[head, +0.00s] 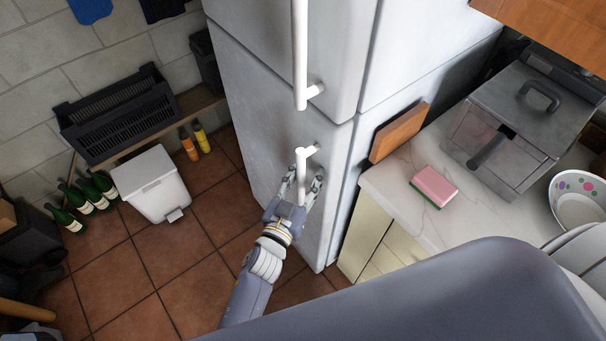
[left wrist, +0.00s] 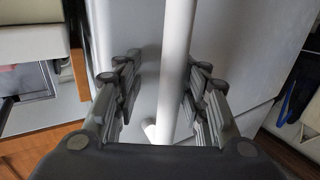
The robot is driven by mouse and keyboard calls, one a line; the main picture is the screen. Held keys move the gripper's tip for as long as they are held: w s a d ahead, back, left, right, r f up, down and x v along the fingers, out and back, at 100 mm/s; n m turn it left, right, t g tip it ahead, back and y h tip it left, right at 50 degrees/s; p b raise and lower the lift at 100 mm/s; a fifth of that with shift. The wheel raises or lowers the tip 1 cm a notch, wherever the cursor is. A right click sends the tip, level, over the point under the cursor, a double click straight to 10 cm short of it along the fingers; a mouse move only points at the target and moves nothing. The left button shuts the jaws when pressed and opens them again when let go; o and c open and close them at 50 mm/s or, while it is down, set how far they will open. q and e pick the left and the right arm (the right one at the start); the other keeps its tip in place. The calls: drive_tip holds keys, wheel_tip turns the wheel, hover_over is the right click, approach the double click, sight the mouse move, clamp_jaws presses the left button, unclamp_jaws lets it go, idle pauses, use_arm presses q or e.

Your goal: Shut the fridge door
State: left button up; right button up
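The fridge (head: 275,120) is tall and pale grey, with an upper door (head: 265,45) and a lower door (head: 255,125). Each has a white bar handle on its right side. No clear gap shows at either door's edge; I cannot tell whether one is slightly ajar. My left gripper (head: 304,183) is at the lower handle (head: 306,155). In the left wrist view its fingers are spread apart, with the white handle (left wrist: 178,65) between them, nearer the right-hand fingers. I see no firm grip on it. My right gripper is not in view.
A counter (head: 392,190) right of the fridge holds a cutting board (head: 398,133), a pink sponge (head: 435,186), a metal fryer (head: 510,125) and a bowl (head: 580,200). A white bin (head: 150,185), a black crate (head: 120,112) and bottles stand left. Tiled floor before the fridge is clear.

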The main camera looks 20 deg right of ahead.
use_arm(q)
drive_tip(key=shift+a+r, duration=0.1)
drive_tip(key=shift+a, duration=0.05)
drive_tip(key=shift+s+a, duration=0.1)
drive_tip(key=shift+a, duration=0.15)
drive_tip(key=v, duration=1.1)
drive_tip(key=shift+s, duration=0.3)
drive_tip(key=s+a+f+n+g+y, duration=0.1)
drive_tip(key=s+a+f+g+y, duration=0.15)
drive_tip(key=a+f, duration=0.6)
drive_tip(key=s+a+f+n+g+y, duration=0.1)
drive_tip(key=s+a+f+y, duration=0.2)
drive_tip(key=f, duration=1)
drive_tip(key=s+a+f+n+g+y, duration=0.1)
drive_tip(key=s+a+f+g+y, duration=0.15)
drive_tip(key=a+f, duration=0.6)
drive_tip(key=s+a+f+n+g+y, duration=0.1)
drive_tip(key=s+a+f, duration=0.4)
drive_tip(key=s, duration=0.6)
drive_tip(key=s+a+f+n+g+y, duration=0.1)
drive_tip(key=s+a+f+g, duration=0.4)
drive_tip(key=s+f, duration=0.5)
drive_tip(key=shift+s+a+f+n+g+y+b, duration=0.3)
drive_tip(key=shift+s+n+y, duration=0.1)
drive_tip(key=shift+s+y, duration=0.5)
drive_tip(key=shift+w+d, duration=0.1)
